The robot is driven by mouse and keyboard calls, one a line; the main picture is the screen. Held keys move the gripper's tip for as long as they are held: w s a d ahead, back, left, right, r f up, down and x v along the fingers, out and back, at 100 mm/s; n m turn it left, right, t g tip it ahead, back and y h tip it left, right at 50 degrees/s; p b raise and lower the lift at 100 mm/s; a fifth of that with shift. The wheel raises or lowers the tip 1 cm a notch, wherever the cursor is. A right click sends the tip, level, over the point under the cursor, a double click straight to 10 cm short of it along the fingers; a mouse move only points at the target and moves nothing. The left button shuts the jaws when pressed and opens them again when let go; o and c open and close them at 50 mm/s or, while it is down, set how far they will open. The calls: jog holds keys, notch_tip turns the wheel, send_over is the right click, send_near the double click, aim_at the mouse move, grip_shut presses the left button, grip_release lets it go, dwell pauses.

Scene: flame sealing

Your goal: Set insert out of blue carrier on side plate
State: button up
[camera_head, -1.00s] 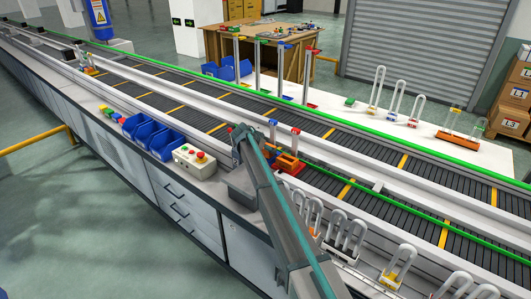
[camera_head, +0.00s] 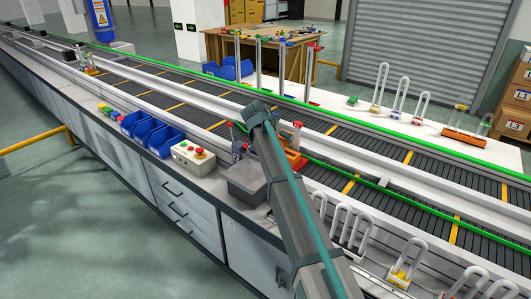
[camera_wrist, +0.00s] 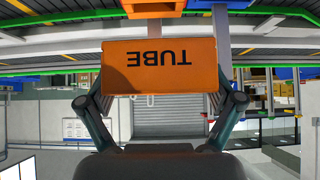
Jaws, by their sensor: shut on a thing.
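The insert is an orange block (camera_wrist: 158,66) lettered TUBE, which reads upside down in the wrist view. My gripper (camera_wrist: 160,98) is shut on it, with one finger at each side. In the head view my arm covers the gripper and much of the station on the near rail. An orange part (camera_head: 297,159) shows just right of my arm there, beside a post with a red top (camera_head: 298,126); I cannot tell if it is the held insert. The blue carrier is not clearly seen. A grey box with a flat top (camera_head: 247,181), possibly the side plate, stands left of my arm.
A control box with buttons (camera_head: 194,158) and blue bins (camera_head: 152,132) stand left of the grey box. White looped racks (camera_head: 350,228) stand right of my arm. The conveyor (camera_head: 325,190) runs behind, with a green rail along it.

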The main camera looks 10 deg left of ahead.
jog(key=s+a+f+b, duration=0.1)
jog(key=s+a, duration=0.3)
jog(key=s, duration=0.4)
jog(key=s+a+f+b, duration=0.15)
jog(key=s+a, duration=0.25)
jog(key=s, duration=0.4)
jog(key=p, duration=0.4)
send_over(253, 169)
jog(key=s+a, duration=0.1)
jog(key=s, duration=0.3)
notch_tip(253, 169, down, 7)
jog(key=shift+f, duration=0.1)
jog(key=shift+w+a+f, duration=0.15)
jog(key=shift+w+f, duration=0.3)
jog(key=shift+f, duration=0.1)
jog(key=f+p, duration=0.1)
jog(key=f, duration=0.1)
jog(key=shift+w+a+f+p, duration=0.1)
jog(key=shift+w+f+p, duration=0.1)
jog(key=shift+f+p, duration=0.15)
jog(key=shift+f, duration=0.55)
jog(key=shift+f, duration=0.2)
